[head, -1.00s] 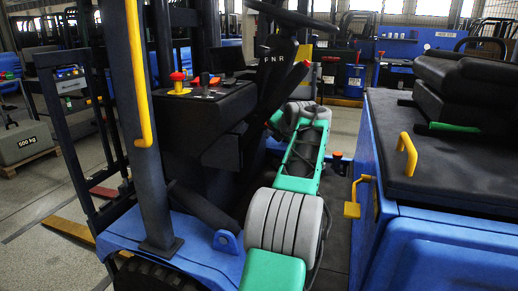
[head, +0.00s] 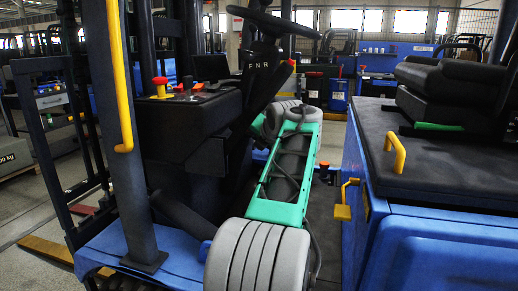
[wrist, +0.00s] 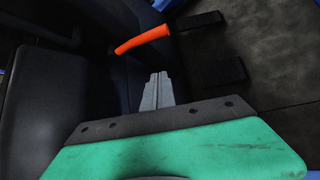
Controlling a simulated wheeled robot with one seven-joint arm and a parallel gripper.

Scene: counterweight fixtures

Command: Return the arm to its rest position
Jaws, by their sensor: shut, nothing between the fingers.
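My gripper (wrist: 157,90) shows in the wrist view as a pair of grey fingers pressed together, with nothing between them. Behind them is the green and dark wrist body (wrist: 180,150). In the head view my arm, with grey ringed joints (head: 258,258) and a green link (head: 278,208), reaches from the bottom into the forklift's cab. Its far end is beside the control console, and the fingers cannot be made out there.
An orange-red lever (wrist: 143,40) lies just beyond the fingertips, with dark pedal-like pads (wrist: 217,72) to the right. The console (head: 190,125), steering wheel (head: 272,20), front post (head: 130,190) and blue seat base with yellow handle (head: 395,157) crowd the arm.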

